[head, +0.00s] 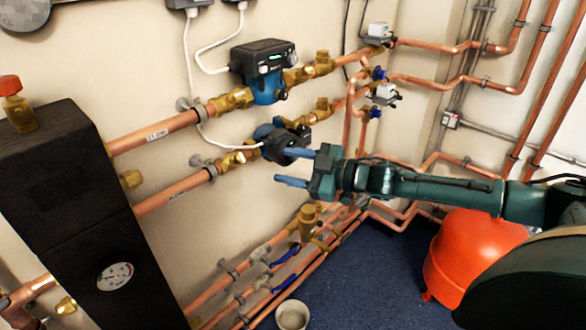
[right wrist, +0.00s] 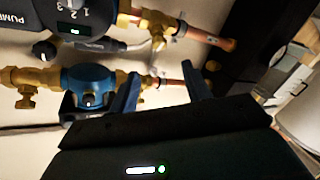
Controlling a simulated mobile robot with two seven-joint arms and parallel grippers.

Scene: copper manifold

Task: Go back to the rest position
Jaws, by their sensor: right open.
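My right gripper (head: 292,168) is open and empty in the head view, its blue fingers pointing left in front of the lower pump (head: 274,138). The arm comes in from the right. In the right wrist view the two fingers (right wrist: 160,88) stand apart with nothing between them, and the blue lower pump (right wrist: 88,82) is left of them. The gripper partly overlaps the lower pump in the head view; whether they touch cannot be told. My left gripper is not in view.
Copper pipes (head: 160,132) run along the wall, with an upper pump (head: 263,72) on them. A black box with a gauge (head: 115,276) stands at left. A red tank (head: 462,255) and a small pot (head: 292,315) are on the blue floor (head: 360,275).

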